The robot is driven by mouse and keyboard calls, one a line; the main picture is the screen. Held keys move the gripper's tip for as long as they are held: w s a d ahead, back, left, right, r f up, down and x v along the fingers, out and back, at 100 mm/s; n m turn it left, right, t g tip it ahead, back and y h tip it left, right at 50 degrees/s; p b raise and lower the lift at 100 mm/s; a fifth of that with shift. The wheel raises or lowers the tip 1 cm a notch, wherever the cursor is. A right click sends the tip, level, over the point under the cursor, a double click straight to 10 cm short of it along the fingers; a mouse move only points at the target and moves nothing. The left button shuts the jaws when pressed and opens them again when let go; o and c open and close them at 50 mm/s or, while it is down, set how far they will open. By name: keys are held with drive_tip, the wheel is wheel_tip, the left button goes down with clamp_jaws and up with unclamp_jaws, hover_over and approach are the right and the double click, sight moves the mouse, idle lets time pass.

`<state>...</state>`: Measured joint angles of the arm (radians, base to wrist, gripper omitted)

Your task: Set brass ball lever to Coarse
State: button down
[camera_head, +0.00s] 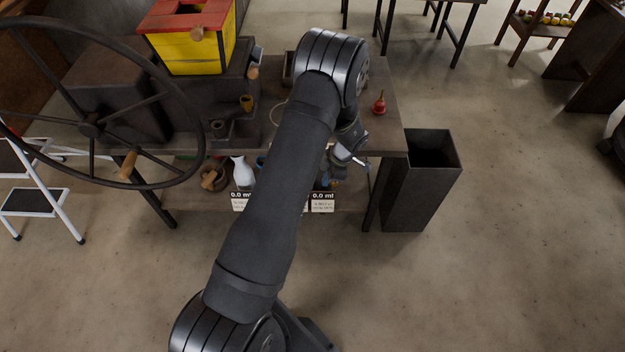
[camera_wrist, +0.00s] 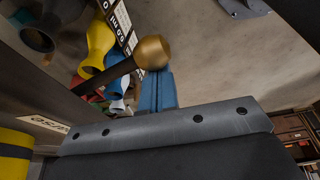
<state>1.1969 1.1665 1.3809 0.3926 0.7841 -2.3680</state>
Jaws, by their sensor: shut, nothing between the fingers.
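The brass ball (camera_wrist: 151,52) shows in the wrist view on the end of a dark lever rod (camera_wrist: 108,76) that runs down to the left. My gripper (camera_wrist: 154,76) shows as blue fingers pressed together, with nothing between them. The fingertips are right by the underside of the ball in the picture; I cannot tell whether they touch it. In the head view my gripper (camera_head: 347,158) is at the front right of the bench, partly hidden by my arm. I cannot make out the lever there or read a Coarse mark.
A bench (camera_head: 385,135) carries a yellow box with a red top (camera_head: 196,40) and a small red object (camera_head: 379,103). A dark bin (camera_head: 421,180) stands at its right. White cards and vessels are on the lower shelf. A handwheel (camera_head: 90,130) is at left.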

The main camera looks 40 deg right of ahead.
drive_tip(key=shift+s+d+r, duration=0.1)
drive_tip(key=shift+s+d, duration=0.1)
drive_tip(key=shift+d, duration=0.25)
drive_tip(key=shift+s+d, duration=0.2)
drive_tip(key=shift+d, duration=0.25)
drive_tip(key=w+a, duration=0.3)
drive_tip(key=a, duration=0.1)
drive_tip(key=v, duration=0.9)
drive_tip(key=shift+a, duration=0.15)
wheel_tip(320, 180, down, 9)
drive_tip(key=shift+d, duration=0.2)
